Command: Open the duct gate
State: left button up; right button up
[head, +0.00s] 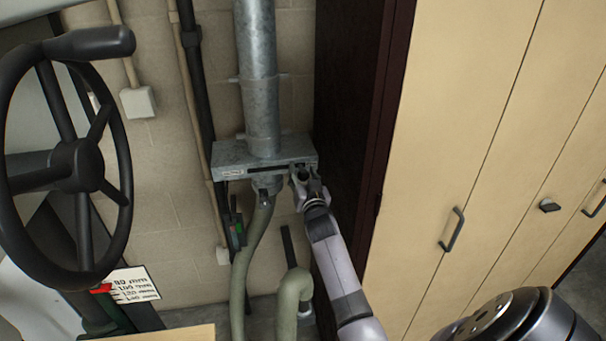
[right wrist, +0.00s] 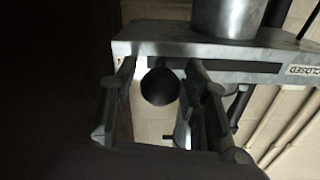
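The duct gate is a grey metal box (head: 230,158) across a vertical round duct, with a dark slot along its front and a small label at its left end. It also shows in the right wrist view (right wrist: 200,62), where the label is partly cut off. My right gripper (head: 302,176) is at the right end of the box's front. In the right wrist view its two fingers (right wrist: 163,100) are apart, with a dark round shape (right wrist: 160,87) between them and gaps at both sides. My left gripper is out of view.
A large black handwheel (head: 75,165) stands at the left, above a scale card (head: 133,284). A green hose (head: 243,270) hangs below the gate. A dark panel (head: 345,110) and beige cabinets (head: 450,120) stand close at the right.

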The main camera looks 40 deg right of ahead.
grip_shut()
dwell(0.3)
jog(key=shift+a, duration=0.1)
